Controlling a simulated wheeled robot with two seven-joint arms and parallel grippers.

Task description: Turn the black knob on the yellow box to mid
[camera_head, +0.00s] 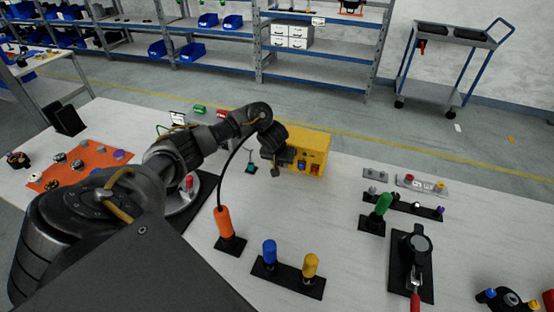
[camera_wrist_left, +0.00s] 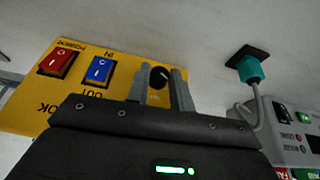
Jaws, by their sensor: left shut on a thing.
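The yellow box (camera_head: 315,142) stands on the table past the middle in the head view. In the left wrist view its yellow face (camera_wrist_left: 125,62) carries a red switch (camera_wrist_left: 57,63), a blue switch (camera_wrist_left: 99,71) and the black knob (camera_wrist_left: 158,77). My left gripper (camera_head: 285,161) is at the box's front, on its left part. In the left wrist view the two fingers of the left gripper (camera_wrist_left: 160,88) are on either side of the knob and shut on it. The gripper hides the knob in the head view. The knob's setting is too small to read. My right gripper is not in view.
A teal plug (camera_head: 250,168) on a dark base stands left of the box. An orange handle (camera_head: 223,222) on a black base, blue and yellow knobs (camera_head: 289,262) and a green handle (camera_head: 383,203) stand nearer. Open table lies right of the box.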

